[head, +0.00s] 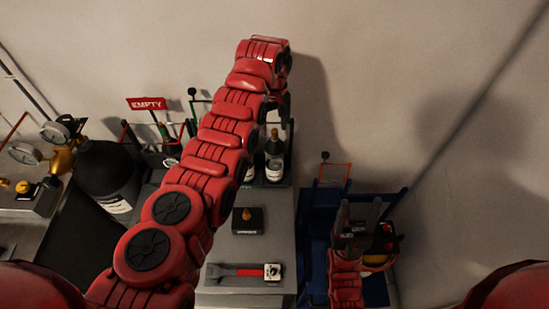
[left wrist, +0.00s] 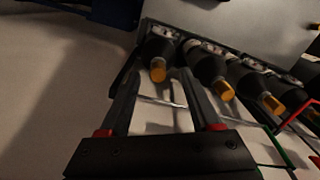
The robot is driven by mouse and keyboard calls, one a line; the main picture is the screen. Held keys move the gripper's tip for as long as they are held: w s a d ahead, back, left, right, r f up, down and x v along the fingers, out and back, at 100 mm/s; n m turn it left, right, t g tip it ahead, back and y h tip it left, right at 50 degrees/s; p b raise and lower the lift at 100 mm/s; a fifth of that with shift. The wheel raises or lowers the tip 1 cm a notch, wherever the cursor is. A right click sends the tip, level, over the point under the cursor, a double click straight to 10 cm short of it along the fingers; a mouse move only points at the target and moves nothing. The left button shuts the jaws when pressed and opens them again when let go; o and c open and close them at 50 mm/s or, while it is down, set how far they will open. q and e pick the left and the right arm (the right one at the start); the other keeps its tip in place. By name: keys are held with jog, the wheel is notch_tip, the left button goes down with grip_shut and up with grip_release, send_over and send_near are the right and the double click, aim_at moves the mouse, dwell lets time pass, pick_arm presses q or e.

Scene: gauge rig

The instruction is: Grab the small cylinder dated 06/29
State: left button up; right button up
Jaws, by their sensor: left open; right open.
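Small black cylinders with pale labels and brass tops stand in a rack. In the head view one small cylinder (head: 274,148) shows right of my arm, and others are hidden behind it. In the left wrist view the end cylinder (left wrist: 159,48) lies beyond and between the fingertips of my open left gripper (left wrist: 161,72), not gripped. More cylinders (left wrist: 208,66) stand in the row to its right. The date 06/29 cannot be read on any label. In the head view my left gripper is mostly hidden by its arm. My right gripper (head: 361,212) is open over the blue cart.
A large black cylinder (head: 106,172) and a red EMPTY sign (head: 146,104) stand left. A blue cart (head: 316,225) stands right, near the wall.

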aim_at(275, 131)
pick_arm(q)
jog(key=shift+s+d+f+p, duration=0.1)
jog(key=shift+f+p, duration=0.15)
jog(key=shift+f, duration=0.4)
jog(key=shift+s+d+f+p, duration=0.1)
jog(key=shift+f+p, duration=0.1)
jog(key=shift+f, duration=0.4)
jog(key=shift+w+f, duration=0.2)
jog(key=shift+f, duration=0.1)
grip_shut()
jog(key=shift+r, duration=0.1)
